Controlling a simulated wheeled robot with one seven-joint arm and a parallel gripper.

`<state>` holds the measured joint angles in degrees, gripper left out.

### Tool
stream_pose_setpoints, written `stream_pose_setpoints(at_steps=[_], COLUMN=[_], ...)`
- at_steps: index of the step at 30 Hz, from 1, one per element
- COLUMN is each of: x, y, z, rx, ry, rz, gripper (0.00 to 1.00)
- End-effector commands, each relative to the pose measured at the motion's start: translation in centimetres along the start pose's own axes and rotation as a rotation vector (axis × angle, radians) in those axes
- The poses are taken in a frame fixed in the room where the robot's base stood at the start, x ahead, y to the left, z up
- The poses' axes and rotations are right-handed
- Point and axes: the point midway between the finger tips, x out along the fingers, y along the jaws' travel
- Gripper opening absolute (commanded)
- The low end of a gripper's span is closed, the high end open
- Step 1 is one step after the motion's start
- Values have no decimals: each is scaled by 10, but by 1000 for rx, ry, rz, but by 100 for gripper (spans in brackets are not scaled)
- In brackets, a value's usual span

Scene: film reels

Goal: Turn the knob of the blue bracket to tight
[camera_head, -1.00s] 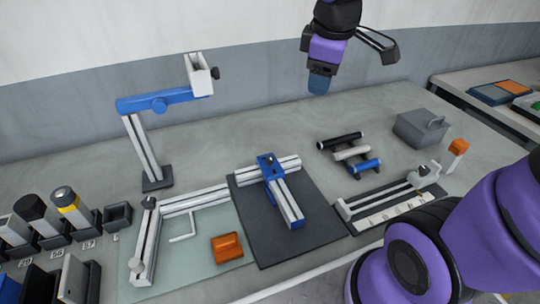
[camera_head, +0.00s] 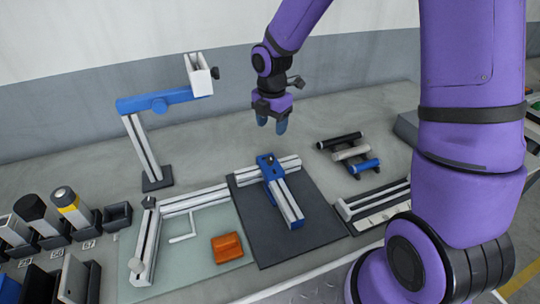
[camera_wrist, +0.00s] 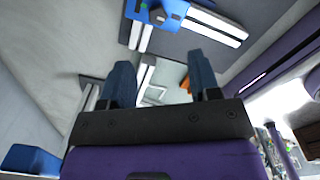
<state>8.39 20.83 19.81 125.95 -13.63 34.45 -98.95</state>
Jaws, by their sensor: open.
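The blue bracket (camera_head: 268,168) joins two silver rails on a dark mat (camera_head: 318,235) in the middle of the bench. A small dark knob (camera_head: 270,158) shows on its top; its setting is too small to read. In the wrist view the blue bracket (camera_wrist: 142,12) is at the top edge, beyond the fingers, with the dark knob (camera_wrist: 158,15) on it. My gripper (camera_head: 272,125) is open and empty, pointing down, and appears above and behind the bracket, apart from it. Its two blue fingers are spread in the wrist view (camera_wrist: 159,62).
A blue arm (camera_head: 165,100) on a stand rises at the back left. An orange block (camera_head: 227,247) lies on a glass plate (camera_head: 205,275) left of the mat. Black and yellow-banded items (camera_head: 72,208) stand far left.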

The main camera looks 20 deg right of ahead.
Motion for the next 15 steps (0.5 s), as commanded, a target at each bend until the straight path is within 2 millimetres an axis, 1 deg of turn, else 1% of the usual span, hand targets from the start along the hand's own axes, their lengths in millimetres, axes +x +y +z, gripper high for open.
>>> stream_pose_setpoints(at_steps=[1, 4, 8, 10, 14, 15], x=[6, 12, 20, 27, 48, 56], y=[2, 5, 5, 5, 5, 5], z=[0, -1, -2, -2, -3, -3], rx=[-25, -60, -71, -71, -71, -70], ry=[8, 15, 18, 18, 18, 19], rz=[-4, -5, -8, -8, -9, -10], gripper=[57, 57, 57, 57, 57, 57])
